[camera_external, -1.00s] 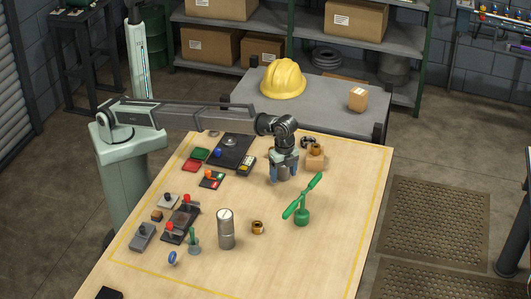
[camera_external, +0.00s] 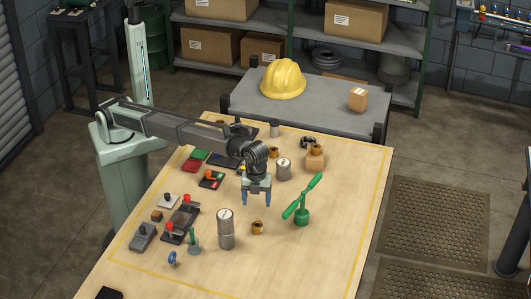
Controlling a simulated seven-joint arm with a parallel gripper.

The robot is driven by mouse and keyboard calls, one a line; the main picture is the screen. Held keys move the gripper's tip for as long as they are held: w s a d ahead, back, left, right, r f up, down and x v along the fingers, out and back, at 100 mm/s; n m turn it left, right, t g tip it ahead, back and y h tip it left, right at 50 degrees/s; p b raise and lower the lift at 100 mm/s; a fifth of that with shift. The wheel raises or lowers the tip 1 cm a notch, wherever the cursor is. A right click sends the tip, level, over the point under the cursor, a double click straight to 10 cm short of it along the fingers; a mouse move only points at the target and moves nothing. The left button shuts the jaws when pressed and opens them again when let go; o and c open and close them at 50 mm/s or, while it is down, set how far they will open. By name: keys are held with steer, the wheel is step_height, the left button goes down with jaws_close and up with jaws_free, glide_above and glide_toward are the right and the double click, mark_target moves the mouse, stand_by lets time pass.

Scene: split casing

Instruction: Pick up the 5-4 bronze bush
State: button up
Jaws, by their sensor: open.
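Several bronze bushes are in view, and I cannot read which is the 5-4 one. One bush (camera_external: 257,228) stands on the bare table just below my gripper in the picture. Another bush (camera_external: 316,149) sits on a tan block (camera_external: 315,162) at the back right. A third bush (camera_external: 274,153) is on the table left of that block. A small bronze piece (camera_external: 221,122) shows at the far back, partly behind my arm. My gripper (camera_external: 256,202) points down, open and empty, above the table and apart from the nearest bush.
A tall silver cylinder (camera_external: 226,229) stands left of the nearest bush, and a green-handled piece (camera_external: 302,212) stands to its right. A shorter silver cylinder (camera_external: 284,169) is behind my gripper. Levers and switch boxes (camera_external: 180,226) fill the left side. The front right table is clear.

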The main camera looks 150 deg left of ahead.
glide_above(257, 224)
steer(key=w, duration=0.1)
steer(key=f, duration=0.8)
steer(key=shift+w+d+f, duration=0.15)
steer(key=shift+d+f, duration=0.05)
steer(key=shift+d, duration=0.15)
steer(key=shift+s+a+f, duration=0.1)
steer(key=shift+s+f, duration=0.05)
steer(key=shift+f, duration=1.15)
steer(key=shift+s+a+f, duration=0.1)
steer(key=shift+f, duration=1.15)
jaws_close()
